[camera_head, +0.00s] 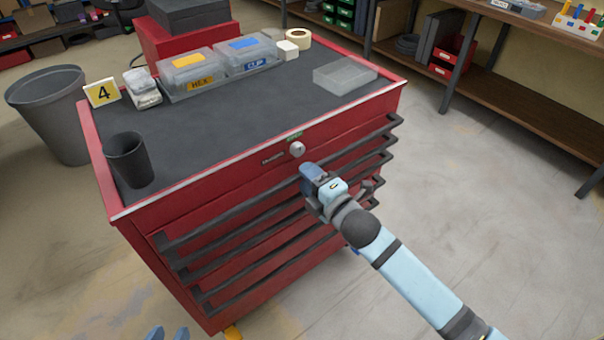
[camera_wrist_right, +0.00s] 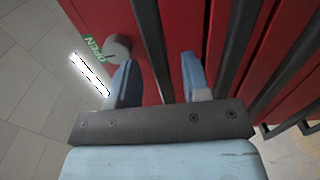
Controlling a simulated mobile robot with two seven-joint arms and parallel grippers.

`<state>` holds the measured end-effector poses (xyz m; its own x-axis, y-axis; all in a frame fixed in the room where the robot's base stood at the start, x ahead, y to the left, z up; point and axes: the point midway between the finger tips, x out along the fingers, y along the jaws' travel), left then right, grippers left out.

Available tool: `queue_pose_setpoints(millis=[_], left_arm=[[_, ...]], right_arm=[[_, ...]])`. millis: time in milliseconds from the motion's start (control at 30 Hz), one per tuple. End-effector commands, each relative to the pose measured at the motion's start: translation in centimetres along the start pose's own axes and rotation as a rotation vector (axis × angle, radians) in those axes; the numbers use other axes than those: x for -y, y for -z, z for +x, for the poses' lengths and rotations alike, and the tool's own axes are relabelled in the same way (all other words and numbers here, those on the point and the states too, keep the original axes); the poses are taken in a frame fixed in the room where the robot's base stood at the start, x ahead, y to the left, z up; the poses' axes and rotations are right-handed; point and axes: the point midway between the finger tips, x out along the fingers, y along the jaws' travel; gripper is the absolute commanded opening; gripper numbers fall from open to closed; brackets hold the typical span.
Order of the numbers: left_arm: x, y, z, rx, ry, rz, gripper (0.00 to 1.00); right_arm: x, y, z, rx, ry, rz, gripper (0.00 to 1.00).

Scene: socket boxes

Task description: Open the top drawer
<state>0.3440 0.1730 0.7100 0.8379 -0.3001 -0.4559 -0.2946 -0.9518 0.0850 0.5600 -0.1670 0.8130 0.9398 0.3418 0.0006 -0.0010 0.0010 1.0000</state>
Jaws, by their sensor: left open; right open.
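The red tool cabinet has several drawers with long black bar handles. The top drawer (camera_head: 225,195) looks closed, flush with the front. Its black handle (camera_head: 240,207) also shows in the right wrist view (camera_wrist_right: 149,35), where it runs between my fingers. My right gripper (camera_head: 312,175) is open at the middle of this handle, one finger on each side in the wrist view (camera_wrist_right: 158,75). I cannot tell whether they touch it. A round lock knob (camera_head: 297,149) with a green OPEN label sits just above. My left gripper (camera_head: 168,334) is open and empty at the bottom edge, apart from the cabinet.
On the dark cabinet top (camera_head: 235,125) stand a black cup (camera_head: 128,160), a yellow number 4 sign (camera_head: 101,92), labelled clear boxes (camera_head: 193,72), a tape roll (camera_head: 298,38) and a clear tray (camera_head: 345,75). A grey bin (camera_head: 50,115) stands left. Floor right of the cabinet is clear.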

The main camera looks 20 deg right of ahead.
Motion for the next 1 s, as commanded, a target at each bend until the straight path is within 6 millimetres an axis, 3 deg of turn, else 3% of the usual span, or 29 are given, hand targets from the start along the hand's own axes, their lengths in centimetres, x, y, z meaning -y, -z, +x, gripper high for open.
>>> queue_pose_setpoints(millis=[200,533,567,733,1000], left_arm=[[-0.1,-0.2,0.1,-0.003,-0.003,-0.003,0.43],[-0.1,0.1,0.0,-0.008,-0.004,-0.003,0.43],[-0.1,0.1,0.0,-0.008,-0.004,-0.003,0.43],[-0.1,0.1,0.0,-0.008,-0.004,-0.003,0.43],[-0.1,0.2,0.0,-0.008,-0.003,-0.002,0.43]], right_arm=[[0.1,0.0,2.3,0.0,0.001,0.002,0.44],[0.0,0.0,2.7,0.0,0.001,0.001,0.44],[0.0,0.0,2.7,0.0,0.001,0.001,0.41],[0.0,0.0,2.7,0.0,0.001,0.001,0.02],[0.0,0.0,2.6,0.0,0.001,0.001,0.0]])
